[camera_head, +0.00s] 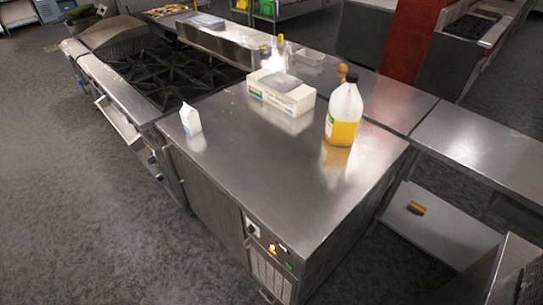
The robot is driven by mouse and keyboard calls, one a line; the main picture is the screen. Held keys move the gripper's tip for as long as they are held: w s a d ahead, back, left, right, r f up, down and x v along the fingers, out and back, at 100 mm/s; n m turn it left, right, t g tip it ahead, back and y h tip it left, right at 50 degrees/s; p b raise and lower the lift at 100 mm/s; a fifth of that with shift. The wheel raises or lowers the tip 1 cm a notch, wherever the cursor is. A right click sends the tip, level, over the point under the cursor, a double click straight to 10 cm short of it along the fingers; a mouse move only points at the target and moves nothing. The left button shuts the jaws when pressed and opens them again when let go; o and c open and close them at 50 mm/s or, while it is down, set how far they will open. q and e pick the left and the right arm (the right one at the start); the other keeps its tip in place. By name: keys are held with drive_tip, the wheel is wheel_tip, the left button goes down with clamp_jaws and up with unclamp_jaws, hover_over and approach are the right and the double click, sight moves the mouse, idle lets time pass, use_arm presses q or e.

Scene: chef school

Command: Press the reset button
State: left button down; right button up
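A small control panel (270,242) is on the front face of the steel counter, near its lower front corner. It carries a lit red-yellow button or lamp (272,248) and a green button or lamp (289,266). A white plate or switch (252,228) is to their left. The labels are too small to read, so I cannot tell which one is the reset button. Neither of my grippers is in view, and nothing covers the panel.
On the steel counter top (250,185) stand a white carton (190,118), a tissue-like box (281,92) and a bottle of yellow liquid (343,115). A black stove (165,75) adjoins it at left. Grey floor (90,215) in front is clear.

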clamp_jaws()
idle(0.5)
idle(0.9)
